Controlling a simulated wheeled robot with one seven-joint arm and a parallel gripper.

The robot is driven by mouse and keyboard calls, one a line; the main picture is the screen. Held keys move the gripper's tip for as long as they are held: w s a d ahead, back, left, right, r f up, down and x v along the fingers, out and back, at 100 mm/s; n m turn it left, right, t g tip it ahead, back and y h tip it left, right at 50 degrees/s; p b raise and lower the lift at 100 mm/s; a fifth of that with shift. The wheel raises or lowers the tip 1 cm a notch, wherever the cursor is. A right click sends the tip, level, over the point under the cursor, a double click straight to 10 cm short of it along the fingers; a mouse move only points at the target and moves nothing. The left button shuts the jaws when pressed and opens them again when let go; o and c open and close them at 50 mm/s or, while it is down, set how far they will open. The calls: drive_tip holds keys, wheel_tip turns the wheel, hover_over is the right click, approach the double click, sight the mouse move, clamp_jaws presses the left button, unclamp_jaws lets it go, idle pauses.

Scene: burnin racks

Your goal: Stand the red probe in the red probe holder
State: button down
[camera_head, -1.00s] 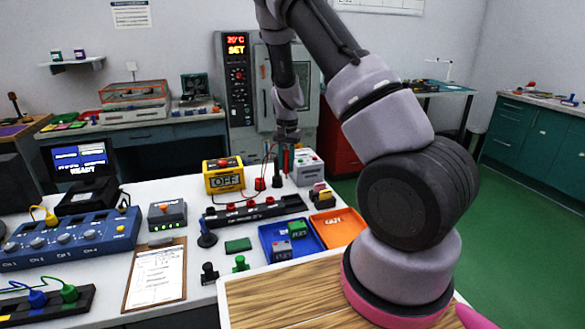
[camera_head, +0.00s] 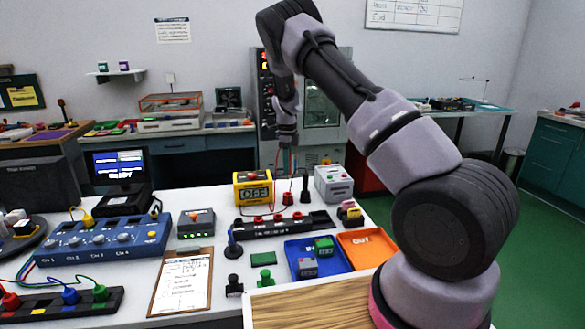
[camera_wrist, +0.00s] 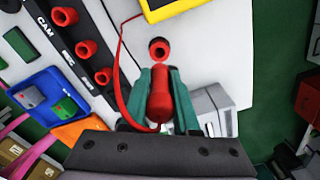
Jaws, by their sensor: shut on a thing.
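My gripper (camera_wrist: 160,82) has teal fingers and is shut on the red probe (camera_wrist: 160,103), with a red cable running from it. In the wrist view the red probe holder (camera_wrist: 159,50), a small round red cup with a dark opening, lies just ahead of the probe and apart from it. In the head view my gripper (camera_head: 287,152) hangs above the table's far side, and the red probe holder (camera_head: 288,198) stands below it. The probe is hard to make out in the head view.
A yellow meter (camera_head: 253,189) stands left of the holder. A dark holder (camera_head: 305,192) stands close at its right, with a grey box (camera_head: 333,183) beyond. A black socket strip (camera_head: 262,227), a blue tray (camera_head: 333,268) and an orange tray (camera_head: 391,249) lie nearer.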

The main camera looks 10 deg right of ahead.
drive_tip(key=shift+f, duration=2.7)
drive_tip(key=shift+f, duration=1.65)
drive_tip(key=c, duration=0.6)
unclamp_jaws()
drive_tip(key=shift+r, duration=0.1)
wheel_tip(320, 180, up, 11)
drive_tip(key=shift+f, duration=0.2)
